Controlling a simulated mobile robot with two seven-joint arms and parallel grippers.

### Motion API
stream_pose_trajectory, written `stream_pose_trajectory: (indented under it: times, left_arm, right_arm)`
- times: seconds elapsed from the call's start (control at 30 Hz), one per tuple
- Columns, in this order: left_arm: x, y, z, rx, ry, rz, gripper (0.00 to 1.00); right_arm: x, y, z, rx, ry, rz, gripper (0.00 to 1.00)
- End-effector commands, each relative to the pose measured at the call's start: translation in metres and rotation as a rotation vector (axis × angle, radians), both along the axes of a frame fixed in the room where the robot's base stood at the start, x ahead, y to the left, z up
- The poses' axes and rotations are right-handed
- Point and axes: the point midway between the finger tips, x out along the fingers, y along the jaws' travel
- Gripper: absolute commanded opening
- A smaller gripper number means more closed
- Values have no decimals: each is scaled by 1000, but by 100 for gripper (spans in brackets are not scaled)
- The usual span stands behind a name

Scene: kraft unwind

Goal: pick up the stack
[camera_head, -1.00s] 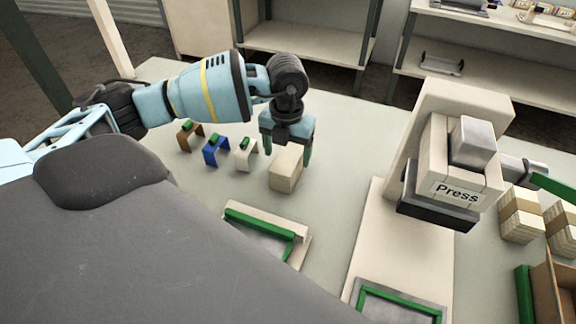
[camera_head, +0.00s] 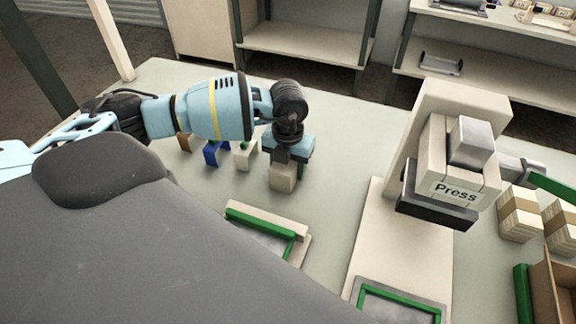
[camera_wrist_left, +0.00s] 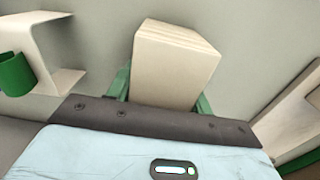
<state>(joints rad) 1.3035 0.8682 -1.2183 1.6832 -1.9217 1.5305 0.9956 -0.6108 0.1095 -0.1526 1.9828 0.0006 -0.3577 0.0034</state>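The stack (camera_head: 283,180) is a pale beige block of thin layers. It is on the grey-green table, left of the press. My left gripper (camera_head: 287,160) points down over it from above. In the left wrist view, the stack (camera_wrist_left: 172,70) lies between the two green fingers, one at each side of its near end. The fingers are close against its sides, but I cannot tell whether they press on it. The lower finger parts are hidden in the head view. My right gripper is not in view.
White (camera_head: 245,156), blue (camera_head: 215,152) and brown bent holders stand left of the stack. A green-edged tray (camera_head: 262,232) lies in front. The press (camera_head: 455,175) stands to the right, with banded stacks (camera_head: 520,215) and a cardboard box (camera_head: 556,285) beyond it.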

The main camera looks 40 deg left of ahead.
Motion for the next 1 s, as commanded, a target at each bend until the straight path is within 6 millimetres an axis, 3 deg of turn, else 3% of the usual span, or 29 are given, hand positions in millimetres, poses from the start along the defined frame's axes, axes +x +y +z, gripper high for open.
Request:
stream_pose_trajectory:
  times: [0.03, 0.1, 0.43, 0.8, 1.0]
  left_arm:
    - [0, 0, 0, 0, 0, 0, 34]
    - [0, 0, 0, 0, 0, 0, 25]
    - [1, 0, 8, -1, -3, 0, 25]
    - [1, 0, 72, -1, -5, 1, 25]
    - [1, 0, 95, 0, -3, 0, 25]
  right_arm:
    - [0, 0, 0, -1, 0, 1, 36]
    - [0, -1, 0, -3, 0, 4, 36]
    - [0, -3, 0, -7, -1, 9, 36]
    - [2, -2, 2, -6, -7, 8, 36]
    - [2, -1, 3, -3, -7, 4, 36]
